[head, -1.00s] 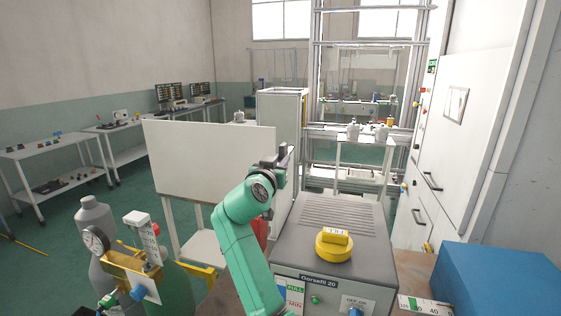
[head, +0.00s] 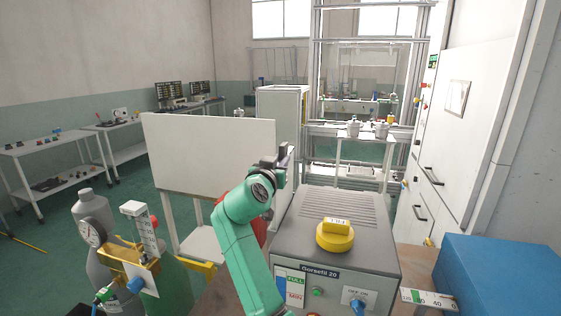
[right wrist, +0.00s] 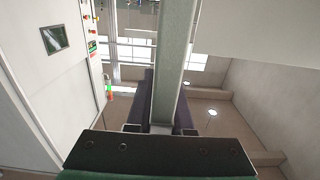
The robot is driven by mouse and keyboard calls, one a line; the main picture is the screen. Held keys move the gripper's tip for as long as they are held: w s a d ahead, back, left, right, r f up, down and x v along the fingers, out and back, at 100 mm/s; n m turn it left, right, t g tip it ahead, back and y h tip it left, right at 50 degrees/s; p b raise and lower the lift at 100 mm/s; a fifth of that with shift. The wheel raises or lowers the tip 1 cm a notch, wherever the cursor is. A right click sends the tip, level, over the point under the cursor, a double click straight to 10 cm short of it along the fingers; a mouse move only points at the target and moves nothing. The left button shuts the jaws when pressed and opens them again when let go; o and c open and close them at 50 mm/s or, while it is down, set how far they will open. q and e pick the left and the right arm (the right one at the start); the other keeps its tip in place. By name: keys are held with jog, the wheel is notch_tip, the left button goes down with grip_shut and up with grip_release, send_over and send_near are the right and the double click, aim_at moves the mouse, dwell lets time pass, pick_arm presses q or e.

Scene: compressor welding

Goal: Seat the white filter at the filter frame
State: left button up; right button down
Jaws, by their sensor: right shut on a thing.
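The white filter (head: 205,155) is a large flat white panel, upright in the middle left of the head view. My right gripper (head: 284,154) is at its right edge and is shut on it. In the right wrist view the jaws (right wrist: 168,78) clasp a long pale bar (right wrist: 176,45), which looks like the filter's edge seen end-on. The filter hides part of the room behind it. I cannot tell for sure which structure is the filter frame; a tall white open-topped frame (head: 283,93) stands behind and right of the filter. My left gripper is not in view.
A grey machine box (head: 338,250) with a yellow knob (head: 336,236) stands close at front right. A blue box (head: 500,275) is at lower right. A grey bottle (head: 97,215) and a brass gauge assembly (head: 130,262) are at lower left.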

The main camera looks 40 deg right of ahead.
notch_tip(320, 180, down, 8)
jog(key=b, duration=0.7)
jog(key=shift+r, duration=0.15)
dwell(1.4)
jog(key=shift+f, duration=0.2)
jog(key=c, duration=0.7)
grip_release()
jog(key=shift+f+b, duration=0.1)
jog(key=shift+b, duration=0.2)
jog(key=shift+f, duration=0.1)
jog(key=shift+a+f, duration=0.1)
jog(key=shift+a, duration=0.05)
jog(key=shift+s+a+f+b, duration=0.15)
jog(key=shift+a+b, duration=0.1)
jog(key=shift+b, duration=0.05)
jog(key=b, duration=0.4)
send_near(279, 192)
jog(key=a, duration=0.1)
